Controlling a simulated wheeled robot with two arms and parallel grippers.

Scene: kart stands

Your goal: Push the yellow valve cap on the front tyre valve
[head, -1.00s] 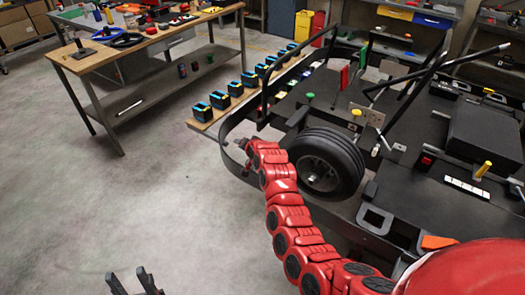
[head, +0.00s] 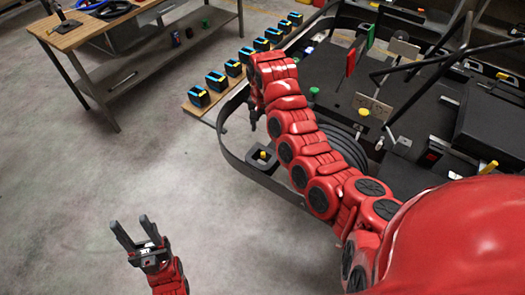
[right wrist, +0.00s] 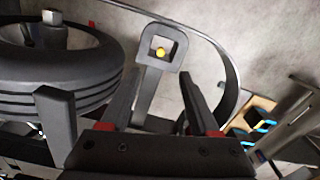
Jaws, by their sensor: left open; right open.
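A small round yellow cap (right wrist: 160,52) shows inside a black square loop (right wrist: 173,40) in the right wrist view. The head view shows the cap (head: 263,155) and loop (head: 256,165) left of the tyre. The front tyre (right wrist: 75,85) lies to their left in the wrist view; in the head view my right arm hides most of it. My right gripper (right wrist: 160,78) is open and empty, its fingers pointing toward the loop, the cap roughly between them but beyond the tips. I cannot tell the exact gap. My left gripper (head: 132,236) is open and empty, low over bare floor.
A curved black bumper rail (head: 232,150) runs around the loop. Blue-black boxes (head: 198,96) stand in a row on a wooden board behind it. The kart deck (head: 425,115) carries posts and coloured knobs. A workbench (head: 85,35) stands at upper left. Floor at left is clear.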

